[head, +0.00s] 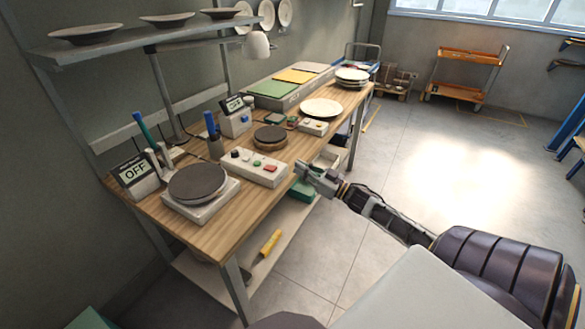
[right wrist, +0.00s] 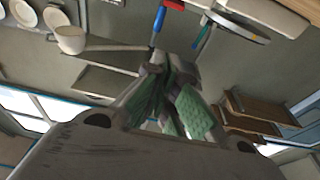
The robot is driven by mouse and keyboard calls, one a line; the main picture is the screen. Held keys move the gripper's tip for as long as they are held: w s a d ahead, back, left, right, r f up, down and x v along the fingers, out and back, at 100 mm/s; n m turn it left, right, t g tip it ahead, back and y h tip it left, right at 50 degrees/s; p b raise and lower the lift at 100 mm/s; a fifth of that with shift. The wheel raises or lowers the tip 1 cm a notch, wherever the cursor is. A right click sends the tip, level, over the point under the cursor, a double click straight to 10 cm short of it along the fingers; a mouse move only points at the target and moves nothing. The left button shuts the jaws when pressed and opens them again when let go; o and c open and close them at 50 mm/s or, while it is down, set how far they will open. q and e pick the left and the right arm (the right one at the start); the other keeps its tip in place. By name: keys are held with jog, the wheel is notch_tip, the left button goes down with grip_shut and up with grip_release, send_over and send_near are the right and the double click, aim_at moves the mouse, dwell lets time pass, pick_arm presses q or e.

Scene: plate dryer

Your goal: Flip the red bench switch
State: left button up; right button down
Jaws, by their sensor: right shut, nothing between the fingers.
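A white control box (head: 255,167) sits at the front edge of the wooden workbench (head: 212,229). It carries a black knob, a green part and a red switch-like part (head: 271,168); which way the red part is set is too small to tell. My right gripper (head: 302,170) is shut and empty, just off the bench's front edge to the right of the box, apart from the red part. The right wrist view shows its green-padded fingers (right wrist: 172,95) close together. A display (head: 136,173) at the bench's left reads OFF. My left gripper is not in view.
A round dark plate on a white base (head: 198,184) stands left of the box. A smaller round block (head: 270,137) and a second box with buttons (head: 313,127) stand behind it. A shelf with plates (head: 130,40) hangs above. The floor right of the bench is clear.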

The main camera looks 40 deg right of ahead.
aim_at(270, 168)
jog(key=x, duration=1)
jog(key=shift+s+d+f, duration=0.1)
jog(key=shift+f, duration=0.45)
jog(key=shift+s+f, duration=0.15)
jog(key=shift+f, duration=0.45)
jog(key=shift+s+f, duration=0.15)
jog(key=shift+f, duration=0.75)
jog(key=shift+s+f+t+y+b, duration=0.1)
jog(key=shift+f+t+y+b, duration=0.2)
jog(key=shift+f+b, duration=0.5)
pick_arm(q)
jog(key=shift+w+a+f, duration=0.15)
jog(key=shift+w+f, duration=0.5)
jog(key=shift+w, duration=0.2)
pick_arm(e)
jog(key=shift+d+r, duration=0.1)
jog(key=shift+r, duration=0.3)
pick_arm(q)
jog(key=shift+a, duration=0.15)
